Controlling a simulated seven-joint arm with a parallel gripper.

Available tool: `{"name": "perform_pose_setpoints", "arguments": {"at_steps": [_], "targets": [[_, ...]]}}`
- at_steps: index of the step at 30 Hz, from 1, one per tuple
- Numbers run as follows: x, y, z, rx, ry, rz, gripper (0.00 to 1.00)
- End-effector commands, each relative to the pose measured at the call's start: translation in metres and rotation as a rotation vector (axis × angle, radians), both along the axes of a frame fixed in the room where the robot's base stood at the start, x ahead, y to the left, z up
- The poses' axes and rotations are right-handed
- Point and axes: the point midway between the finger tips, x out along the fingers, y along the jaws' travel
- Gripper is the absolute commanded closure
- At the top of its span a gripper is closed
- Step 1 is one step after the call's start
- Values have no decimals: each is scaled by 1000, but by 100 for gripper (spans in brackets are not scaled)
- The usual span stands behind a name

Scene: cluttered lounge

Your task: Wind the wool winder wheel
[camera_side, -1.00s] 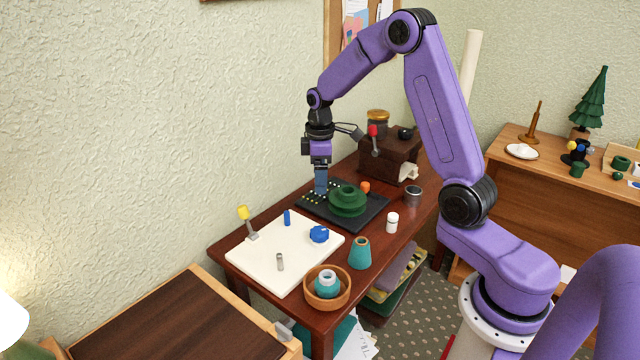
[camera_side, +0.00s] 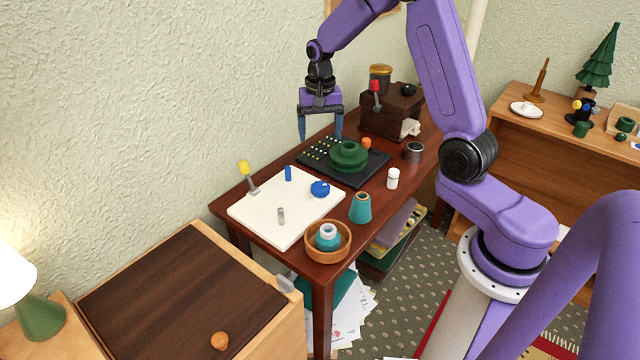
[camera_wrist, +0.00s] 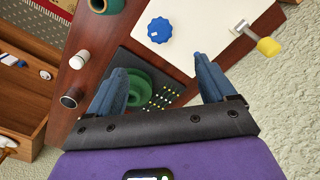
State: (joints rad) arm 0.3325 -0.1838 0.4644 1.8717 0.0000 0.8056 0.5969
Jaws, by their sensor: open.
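A dark green stepped wheel (camera_side: 348,157) lies on a black board (camera_side: 330,174) on the red-brown table, beside rows of small yellow and pale dots. A small orange knob (camera_side: 366,143) shows at the wheel's far right edge; I cannot tell if it is joined to it. My gripper (camera_side: 320,138) is open and empty, pointing down above the board's far left part. In the wrist view, the wheel (camera_wrist: 138,88) shows between the fingers, closer to the left finger, which partly covers it. The open gripper (camera_wrist: 157,66) holds nothing there.
A white board (camera_side: 300,215) in front carries a blue knob (camera_side: 320,188), pegs and a yellow-tipped lever (camera_side: 245,170). A teal cone (camera_side: 360,208), wooden bowl (camera_side: 328,250) and white bottle (camera_side: 393,178) stand nearby. A brown box (camera_side: 385,115) with a red-tipped lever stands behind.

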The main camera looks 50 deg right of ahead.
Motion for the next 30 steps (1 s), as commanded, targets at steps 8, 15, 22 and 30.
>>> {"name": "perform_pose_setpoints", "arguments": {"at_steps": [8,15,22,30], "targets": [[0,1,0,0,0,-416,16],[0,1,-7,-1,2,-504,16],[-1,1,-41,-1,6,-502,16],[-1,1,-92,-1,6,-500,16]]}}
